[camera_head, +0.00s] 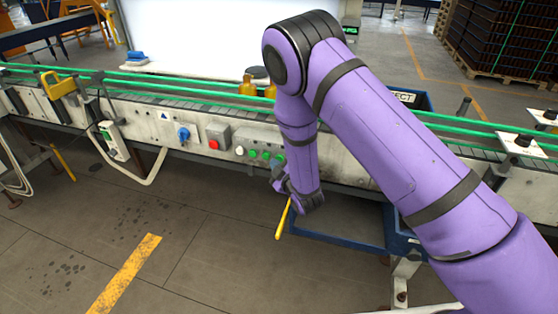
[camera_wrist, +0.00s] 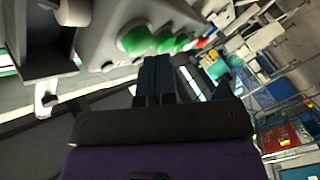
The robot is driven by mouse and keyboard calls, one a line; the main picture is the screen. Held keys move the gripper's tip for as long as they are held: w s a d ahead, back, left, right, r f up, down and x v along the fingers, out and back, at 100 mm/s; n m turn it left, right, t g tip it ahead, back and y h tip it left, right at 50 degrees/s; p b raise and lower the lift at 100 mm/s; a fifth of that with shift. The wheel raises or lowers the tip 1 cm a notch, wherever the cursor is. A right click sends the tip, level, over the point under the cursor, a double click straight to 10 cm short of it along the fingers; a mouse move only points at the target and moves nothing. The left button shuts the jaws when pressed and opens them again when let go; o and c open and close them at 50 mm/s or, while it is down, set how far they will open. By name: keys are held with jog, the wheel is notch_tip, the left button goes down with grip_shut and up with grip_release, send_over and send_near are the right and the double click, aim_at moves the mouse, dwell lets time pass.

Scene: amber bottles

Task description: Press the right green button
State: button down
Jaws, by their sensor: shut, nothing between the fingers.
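The control panel (camera_head: 259,144) on the conveyor's front side carries a row of green buttons. The right green button (camera_head: 279,158) is just left of my forearm in the head view. In the wrist view the nearest, largest green button (camera_wrist: 135,39) is at upper centre-left, with more green ones beside it to the right. My gripper (camera_wrist: 158,62) is shut and empty. Its fingertips show just below the green buttons in the wrist view; whether they touch one cannot be told. In the head view my gripper (camera_head: 277,172) is small and partly hidden by my wrist, just below the panel.
A red button (camera_head: 214,144) and a white button (camera_head: 240,151) sit left of the green ones. A blue knob (camera_head: 184,134) is farther left. Amber bottles (camera_head: 247,86) stand on the conveyor behind. A yellow bar (camera_head: 283,219) and a blue frame (camera_head: 340,248) are below my wrist.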

jog(key=shift+w+d, duration=0.15)
jog(key=shift+w, duration=0.3)
dwell(0.6)
jog(key=shift+s, duration=0.1)
jog(key=shift+s+a, duration=0.3)
jog(key=shift+s, duration=0.45)
jog(key=shift+s, duration=0.1)
jog(key=shift+s+a, duration=0.3)
jog(key=shift+s, duration=0.45)
jog(key=shift+s+a, duration=0.25)
jog(key=shift+s, duration=0.5)
jog(key=shift+s+a, duration=0.3)
jog(key=shift+s, duration=0.45)
